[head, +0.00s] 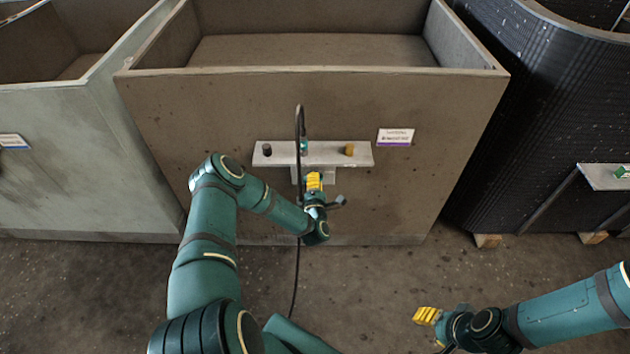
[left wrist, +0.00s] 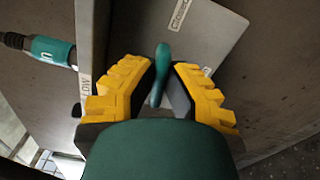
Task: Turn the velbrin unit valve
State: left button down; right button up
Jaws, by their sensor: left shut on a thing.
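A teal valve handle (left wrist: 161,68) stands between the yellow fingers of my left gripper (left wrist: 160,92) in the left wrist view. The fingers are shut on it. Behind it is a grey plate with a label that seems to start with "Close". In the head view my left gripper (head: 314,182) is just below a grey shelf (head: 340,157) on the middle bin's front, and the handle is hidden there. My right gripper (head: 428,316) is low at the right, away from the shelf; its finger gap cannot be made out.
The shelf carries a dark knob (head: 267,150), an orange-brown knob (head: 349,150) and a teal connector (head: 304,146) with a black hose (head: 299,120). A small sign (head: 395,137) is on the bin (head: 440,120). A black ribbed housing (head: 530,110) stands right. The floor in front is mostly clear.

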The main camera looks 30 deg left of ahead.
pick_arm(q)
jog(key=shift+m, duration=1)
jog(key=c, duration=1)
grip_release()
jog(key=v, duration=1.2)
jog(key=shift+a, duration=0.1)
